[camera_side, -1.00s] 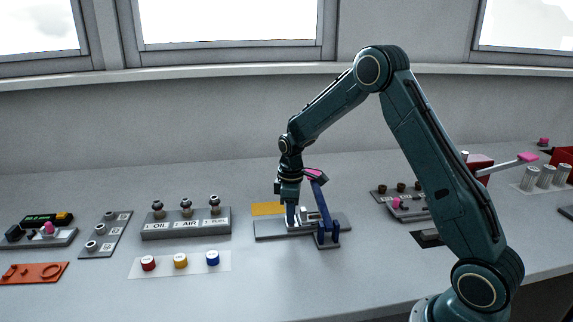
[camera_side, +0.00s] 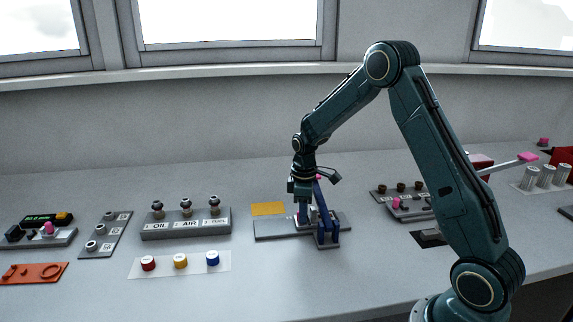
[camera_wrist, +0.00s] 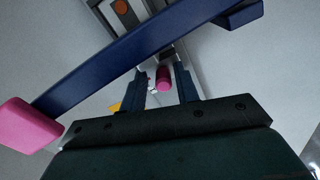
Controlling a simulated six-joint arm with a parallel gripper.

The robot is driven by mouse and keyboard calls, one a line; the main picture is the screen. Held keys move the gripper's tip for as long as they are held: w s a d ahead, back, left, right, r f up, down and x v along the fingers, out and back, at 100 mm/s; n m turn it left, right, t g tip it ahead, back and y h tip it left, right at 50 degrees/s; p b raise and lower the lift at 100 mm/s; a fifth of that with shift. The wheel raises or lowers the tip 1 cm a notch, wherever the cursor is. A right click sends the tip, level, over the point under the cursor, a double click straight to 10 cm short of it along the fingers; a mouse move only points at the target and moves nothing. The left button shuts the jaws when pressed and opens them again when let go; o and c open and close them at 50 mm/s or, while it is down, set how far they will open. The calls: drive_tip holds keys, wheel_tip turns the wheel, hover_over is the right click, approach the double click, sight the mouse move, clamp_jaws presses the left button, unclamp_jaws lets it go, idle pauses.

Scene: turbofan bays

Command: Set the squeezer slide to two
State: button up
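The squeezer stands on a grey base plate (camera_side: 275,229) with a blue frame and a blue lever (camera_side: 322,208). The lever has a pink end, mostly hidden behind my wrist in the side view; it shows clearly in the wrist view (camera_wrist: 28,126). My gripper (camera_side: 304,218) points down over the squeezer, just left of the lever. In the wrist view my gripper's fingers (camera_wrist: 163,88) are apart, with a small pink knob (camera_wrist: 163,77) between them and gaps visible at its sides. The blue lever (camera_wrist: 130,65) crosses in front of the fingers. Any slide markings are unreadable.
An orange card (camera_side: 268,208) lies behind the squeezer. A dark panel with several knobs (camera_side: 400,190) stands right. The bench in front is clear.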

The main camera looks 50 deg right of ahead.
drive_tip(key=shift+o, duration=0.5)
drive_tip(key=shift+w+a, duration=0.1)
drive_tip(key=shift+a, duration=0.05)
drive_tip(key=shift+r, duration=0.1)
drive_tip(key=shift+r, duration=0.2)
wheel_tip(320, 180, up, 13)
drive_tip(key=shift+r, duration=0.15)
idle(0.3)
